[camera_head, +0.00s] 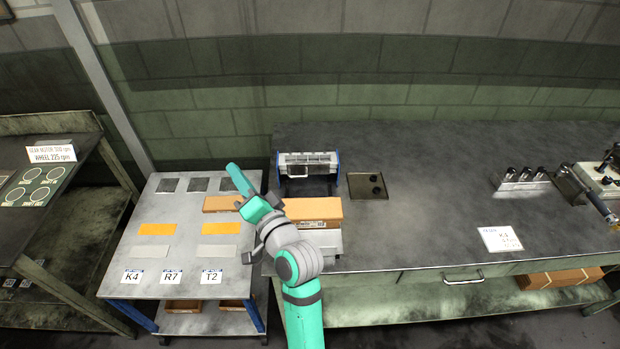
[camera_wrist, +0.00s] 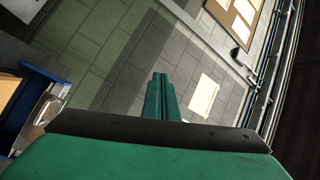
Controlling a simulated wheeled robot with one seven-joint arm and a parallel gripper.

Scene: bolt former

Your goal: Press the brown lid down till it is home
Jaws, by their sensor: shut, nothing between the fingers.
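A brown, flat-topped box-like piece (camera_head: 312,208), which may be the brown lid, lies at the left end of the long bench. A second flat brown piece (camera_head: 220,203) lies at the small table's right side, partly behind my arm. I cannot tell for sure which is the lid, or how it is seated.
A blue-sided machine (camera_head: 308,158) stands behind the brown piece on the long bench (camera_head: 420,220). A dark tray (camera_head: 367,186) lies beside it. The small table (camera_head: 185,255) holds orange and grey plates and labels K4, R7, T2. The bench middle is clear.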

